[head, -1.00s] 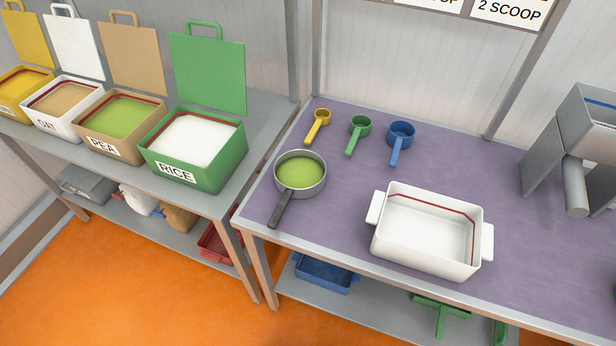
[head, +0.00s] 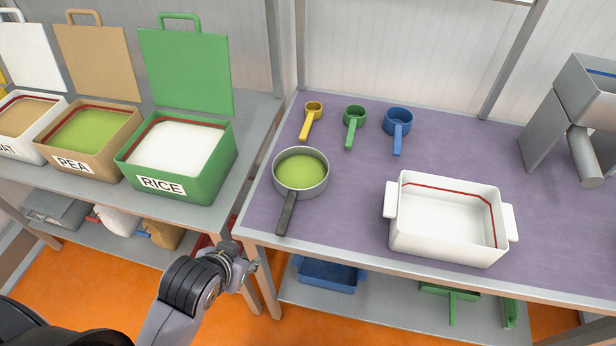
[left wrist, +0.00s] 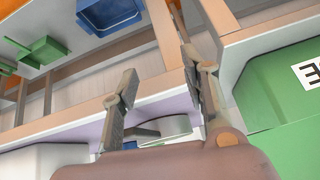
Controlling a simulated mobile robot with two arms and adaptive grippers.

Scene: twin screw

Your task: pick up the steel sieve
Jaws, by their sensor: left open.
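The steel sieve (head: 301,188) is a round grey pan with a dark handle (head: 287,214) and a green fill. It rests upright on the purple table near its left end, the handle towards the front edge. In the left wrist view the sieve (left wrist: 170,127) shows upside down beyond my fingers, its handle pointing left. My left gripper (head: 236,262) is in front of the table's left front corner, apart from the handle and to its left. In the left wrist view the gripper (left wrist: 158,68) is open and empty. My right gripper is out of view.
A white tray (head: 445,247) stands right of the sieve. Yellow (head: 308,125), green (head: 352,133) and blue (head: 397,127) scoops lie behind. A green RICE bin (head: 205,180) stands on the left bench. A grey machine (head: 575,135) is at right. Blue and green items sit on the lower shelf.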

